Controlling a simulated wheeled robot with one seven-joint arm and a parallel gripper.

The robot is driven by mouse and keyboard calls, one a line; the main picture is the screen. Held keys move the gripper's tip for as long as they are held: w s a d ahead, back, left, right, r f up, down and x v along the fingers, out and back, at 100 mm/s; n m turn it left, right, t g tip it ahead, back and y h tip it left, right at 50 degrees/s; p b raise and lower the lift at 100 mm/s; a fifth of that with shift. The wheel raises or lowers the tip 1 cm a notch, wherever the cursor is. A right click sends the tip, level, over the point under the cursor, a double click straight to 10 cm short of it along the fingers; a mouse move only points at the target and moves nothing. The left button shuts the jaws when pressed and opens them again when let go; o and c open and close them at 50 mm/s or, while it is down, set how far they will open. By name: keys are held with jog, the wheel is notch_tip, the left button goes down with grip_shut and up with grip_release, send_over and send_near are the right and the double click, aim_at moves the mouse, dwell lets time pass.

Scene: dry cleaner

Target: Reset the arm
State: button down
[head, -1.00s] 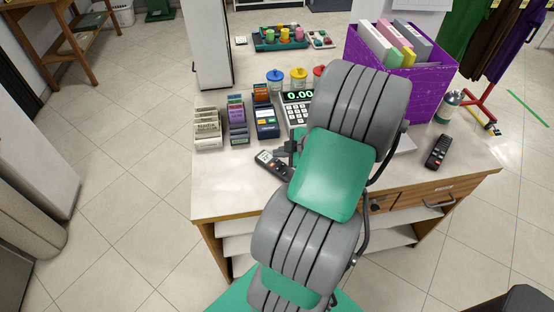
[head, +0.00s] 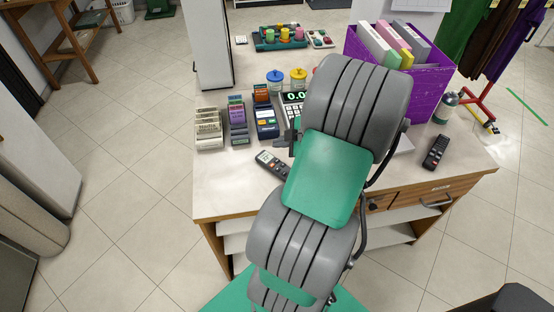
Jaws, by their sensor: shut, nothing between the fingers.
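My arm, grey with green panels, rises from the bottom of the head view and reaches over the counter (head: 225,190). My gripper (head: 284,138) shows only in part as a dark shape at the left edge of the arm, above the counter. It is shut and holds nothing. A dark handheld remote (head: 271,164) with a light screen lies on the counter just below it in the picture. The arm hides the middle of the counter and part of the register keypad (head: 293,101).
Card racks (head: 208,130) and a card terminal (head: 266,120) stand left of the gripper. Lidded jars (head: 298,78) are behind. A purple box of folders (head: 428,80), a bottle (head: 446,108) and a black remote (head: 435,152) are at the right. The counter's front left is clear.

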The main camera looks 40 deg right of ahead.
jog(key=w+a+r+m+g, duration=0.2)
jog(key=a+r, duration=0.1)
jog(key=a, duration=0.5)
jog(key=w+a+r+m+g, duration=0.1)
jog(key=w+a+r+g, duration=0.1)
jog(key=a, duration=0.7)
jog(key=s+a+r+m+g, duration=0.1)
jog(key=s+a+r+m, duration=0.2)
jog(key=a, duration=0.3)
jog(key=s+a+r+m+h, duration=0.1)
jog(key=s+a+r+m, duration=0.2)
jog(key=a, duration=0.4)
jog(key=shift+s+a+m+g, duration=0.15)
jog(key=shift+s+m+g, duration=0.35)
jog(key=shift+s, duration=0.7)
